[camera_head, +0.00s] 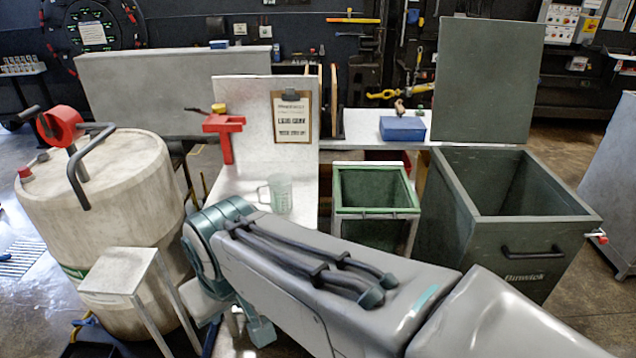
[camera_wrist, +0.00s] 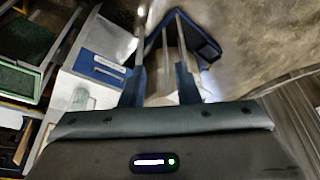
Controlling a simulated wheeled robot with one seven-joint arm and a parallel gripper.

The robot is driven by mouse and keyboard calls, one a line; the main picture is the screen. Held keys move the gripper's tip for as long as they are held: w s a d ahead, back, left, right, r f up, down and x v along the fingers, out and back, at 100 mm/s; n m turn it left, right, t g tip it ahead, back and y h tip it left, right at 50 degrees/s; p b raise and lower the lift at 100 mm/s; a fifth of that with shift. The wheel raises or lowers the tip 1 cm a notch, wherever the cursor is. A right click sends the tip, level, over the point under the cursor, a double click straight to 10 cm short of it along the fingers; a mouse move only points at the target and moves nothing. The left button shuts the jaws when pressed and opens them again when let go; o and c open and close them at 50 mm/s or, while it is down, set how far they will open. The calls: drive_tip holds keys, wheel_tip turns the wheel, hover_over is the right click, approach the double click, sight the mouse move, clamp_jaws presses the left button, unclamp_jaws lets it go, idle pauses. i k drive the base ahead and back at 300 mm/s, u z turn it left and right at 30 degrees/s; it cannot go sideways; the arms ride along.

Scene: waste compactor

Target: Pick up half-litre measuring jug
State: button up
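The half-litre measuring jug (camera_head: 280,194) is a clear, pale jug with its handle on the left. It stands upright on the white worktop (camera_head: 240,187), in front of the upright panel, in the head view. My arm crosses in front of the worktop, and my gripper cannot be made out clearly there. In the wrist view my gripper (camera_wrist: 160,45) shows two separated fingers with nothing held between them. They point toward a pale post and a blue edge near the floor, apart from the jug.
A green-lined bin (camera_head: 375,212) and a large dark bin (camera_head: 510,240) stand to the right of the jug. A pale drum (camera_head: 105,225) stands left, with a small white stand (camera_head: 118,271) before it.

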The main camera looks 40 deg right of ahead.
sight(275, 194)
drive_tip(key=z, duration=0.8)
drive_tip(key=i, duration=0.9)
drive_tip(key=z, duration=0.6)
